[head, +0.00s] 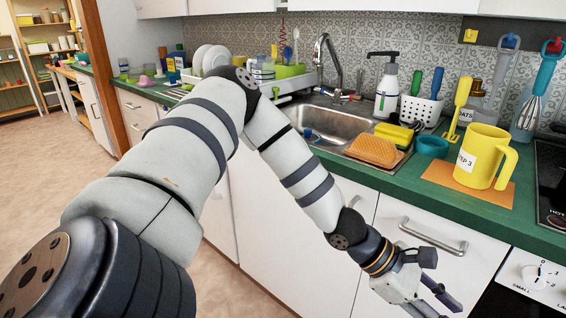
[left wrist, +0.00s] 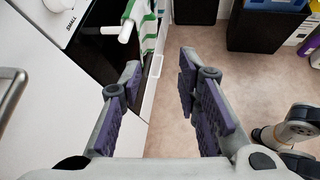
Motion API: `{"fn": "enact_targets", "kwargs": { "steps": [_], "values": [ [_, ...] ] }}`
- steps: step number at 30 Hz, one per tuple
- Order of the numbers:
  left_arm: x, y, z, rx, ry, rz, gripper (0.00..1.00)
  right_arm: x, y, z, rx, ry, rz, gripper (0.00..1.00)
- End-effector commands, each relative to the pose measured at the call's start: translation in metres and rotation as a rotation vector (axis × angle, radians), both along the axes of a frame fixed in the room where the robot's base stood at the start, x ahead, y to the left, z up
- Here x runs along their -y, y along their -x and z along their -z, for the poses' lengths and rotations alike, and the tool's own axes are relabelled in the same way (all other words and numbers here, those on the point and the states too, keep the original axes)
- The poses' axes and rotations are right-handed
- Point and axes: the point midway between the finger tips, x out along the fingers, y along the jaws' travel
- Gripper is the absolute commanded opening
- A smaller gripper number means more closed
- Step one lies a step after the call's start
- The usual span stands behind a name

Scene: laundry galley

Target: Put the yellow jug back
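The yellow jug (head: 478,160) stands upright on an orange mat (head: 440,175) on the green counter, right of the sink. It has a white label with printed text that ends in a 3, and its handle points right. My left gripper (head: 437,298) is low in front of the white cabinet doors, below the counter edge and apart from the jug. In the left wrist view my left gripper (left wrist: 162,88) is open, with nothing between its purple-padded fingers. The jug does not show in that view.
A teal bowl (head: 432,146) and an orange sponge-like block (head: 376,151) sit left of the jug. A dark hob (head: 551,185) lies to its right. A utensil caddy (head: 421,110) stands behind. A green-striped towel (left wrist: 146,30) hangs on the oven handle.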

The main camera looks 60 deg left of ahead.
Motion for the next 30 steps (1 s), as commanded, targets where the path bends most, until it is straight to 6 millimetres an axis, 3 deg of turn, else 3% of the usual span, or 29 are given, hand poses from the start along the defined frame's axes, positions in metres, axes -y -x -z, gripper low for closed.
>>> {"fn": "enact_targets", "kwargs": {
  "steps": [1,2,3,5,6,9,10,12,16,30],
  "values": [
    [0.013,0.049,0.045,-0.075,-0.134,0.165,0.30,0.000,0.000,0.000,-0.001,0.000,0.000,0.40],
    [0.016,0.081,0.070,-0.114,-0.219,0.271,0.30,0.000,0.000,0.000,0.000,0.000,0.000,0.40],
    [0.013,0.125,0.101,-0.158,-0.336,0.425,0.30,0.000,0.000,0.000,0.000,0.000,0.000,0.40],
    [-0.003,0.194,0.140,-0.201,-0.514,0.683,0.30,0.000,0.000,0.000,0.000,0.000,0.000,0.40],
    [-0.021,0.238,0.159,-0.206,-0.630,0.877,0.30,0.000,0.000,0.000,0.000,0.000,0.000,0.40],
    [-0.067,0.319,0.184,-0.086,-0.849,1.382,0.30,0.000,0.000,0.000,0.000,0.000,0.000,0.40],
    [-0.074,0.331,0.187,-0.024,-0.877,1.496,0.30,0.000,0.000,0.000,0.000,0.000,0.000,0.40],
    [-0.079,0.351,0.188,0.119,-0.895,1.689,0.30,0.000,0.000,0.000,0.000,0.000,0.000,0.40],
    [-0.074,0.367,0.186,0.283,-0.873,1.837,0.30,0.000,0.000,0.000,0.000,0.000,0.000,0.40],
    [-0.072,0.362,0.182,0.316,-0.885,1.839,0.30,0.000,-0.005,-0.004,0.017,0.000,0.000,0.40]
  ]
}}
